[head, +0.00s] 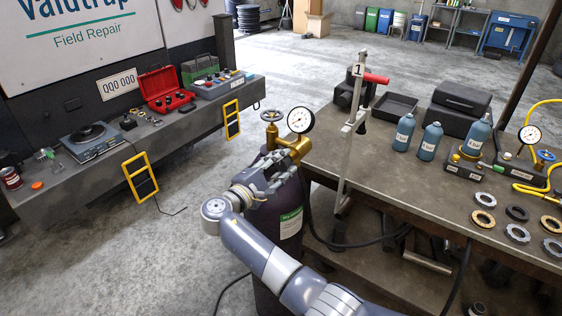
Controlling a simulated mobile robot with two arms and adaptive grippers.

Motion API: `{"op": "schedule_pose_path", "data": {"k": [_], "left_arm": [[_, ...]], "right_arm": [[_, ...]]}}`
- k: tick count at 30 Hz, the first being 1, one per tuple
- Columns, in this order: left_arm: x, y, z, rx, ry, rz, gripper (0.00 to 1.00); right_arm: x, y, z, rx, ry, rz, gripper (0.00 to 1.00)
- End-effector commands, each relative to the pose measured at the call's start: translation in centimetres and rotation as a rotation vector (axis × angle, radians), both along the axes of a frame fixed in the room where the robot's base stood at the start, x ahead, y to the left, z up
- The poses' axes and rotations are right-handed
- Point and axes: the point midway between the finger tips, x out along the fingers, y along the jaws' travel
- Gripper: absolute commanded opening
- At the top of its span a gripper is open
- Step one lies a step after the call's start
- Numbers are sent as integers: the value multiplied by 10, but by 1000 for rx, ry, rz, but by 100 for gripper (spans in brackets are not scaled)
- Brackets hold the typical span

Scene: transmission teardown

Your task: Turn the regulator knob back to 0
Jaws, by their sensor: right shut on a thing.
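A dark gas cylinder (290,245) with a green and white label stands upright in front of the workbench. A brass regulator (297,148) sits on its top, with a round white pressure gauge (300,120) above it and a brass handwheel (269,116) at its upper left. The gauge reading is too small to tell. My right gripper (279,163) is at the front of the regulator, shut on the regulator knob, which its fingers hide. The knob's marks cannot be seen. My left gripper is not in view.
A workbench (390,180) on the right bears a stand (350,130) marked 1, blue bottles (404,132), a second gauge (530,134) with a yellow hose, and several rings. A truck-side shelf (85,185) with tools is on the left. Floor between them is largely clear.

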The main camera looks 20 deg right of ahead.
Motion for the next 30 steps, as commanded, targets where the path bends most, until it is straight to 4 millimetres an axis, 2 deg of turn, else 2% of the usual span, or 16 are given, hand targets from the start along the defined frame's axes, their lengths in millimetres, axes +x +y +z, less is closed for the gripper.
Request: {"op": "schedule_pose_path", "data": {"k": [16, 17, 19, 20, 30], "left_arm": [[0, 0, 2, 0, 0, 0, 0], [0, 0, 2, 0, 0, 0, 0], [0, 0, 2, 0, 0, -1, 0], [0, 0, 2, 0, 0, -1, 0], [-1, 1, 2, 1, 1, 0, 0]], "right_arm": [[0, 0, 0, -17, 21, 1, 9], [0, 0, 0, -17, 21, 1, 36], [0, 0, 0, -17, 21, 1, 51], [0, 0, 0, -17, 21, 1, 55], [-1, 2, 0, -16, 19, 1, 55]]}}
